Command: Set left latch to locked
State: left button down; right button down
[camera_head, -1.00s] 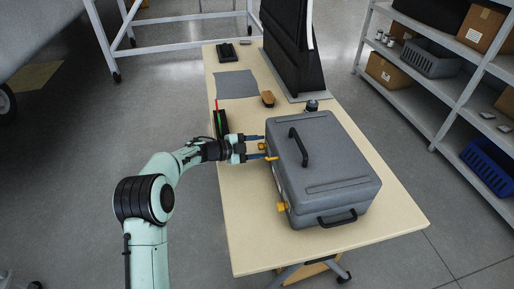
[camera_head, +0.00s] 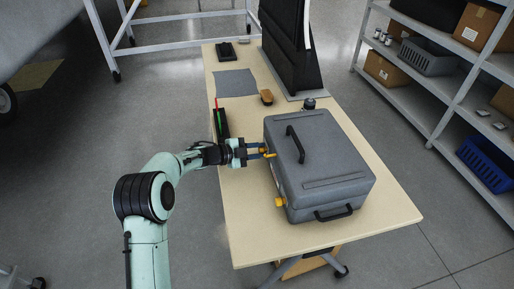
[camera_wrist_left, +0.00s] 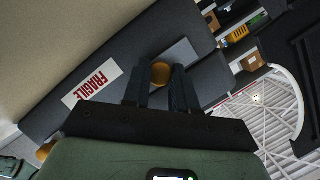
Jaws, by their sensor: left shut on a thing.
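A grey hard case (camera_head: 325,150) with black handles sits on the table. Its side facing my left arm carries two yellow latches. The far latch (camera_head: 268,154) is at my left gripper (camera_head: 266,151); the near latch (camera_head: 279,202) is free, close to the case's front corner. In the left wrist view my left gripper (camera_wrist_left: 161,90) is shut on the far latch, whose round yellow end (camera_wrist_left: 161,73) shows between the fingers. The other latch (camera_wrist_left: 45,151) shows at lower left, partly hidden. The fingers hide part of the held latch. My right gripper is out of view.
The wooden table (camera_head: 240,210) has free room left of the case. A black and green item (camera_head: 220,123), a brush (camera_head: 266,97), a grey mat (camera_head: 236,83) and a dark bottle top (camera_head: 309,104) lie beyond. Shelves (camera_head: 440,95) stand at right.

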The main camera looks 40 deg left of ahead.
pick_arm(q)
jog(key=c, duration=0.9)
grip_release()
jog(key=shift+d, duration=0.2)
jog(key=shift+a, duration=0.1)
jog(key=shift+s+a, duration=0.1)
jog(key=shift+s, duration=0.15)
jog(key=p+v, duration=0.2)
jog(key=v, duration=1.1)
jog(key=shift+w+a, duration=0.1)
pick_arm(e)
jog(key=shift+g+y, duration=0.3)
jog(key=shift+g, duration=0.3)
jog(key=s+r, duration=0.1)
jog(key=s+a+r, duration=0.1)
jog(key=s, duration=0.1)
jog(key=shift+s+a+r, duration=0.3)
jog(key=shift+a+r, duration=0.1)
pick_arm(q)
jog(key=shift+r, duration=0.15)
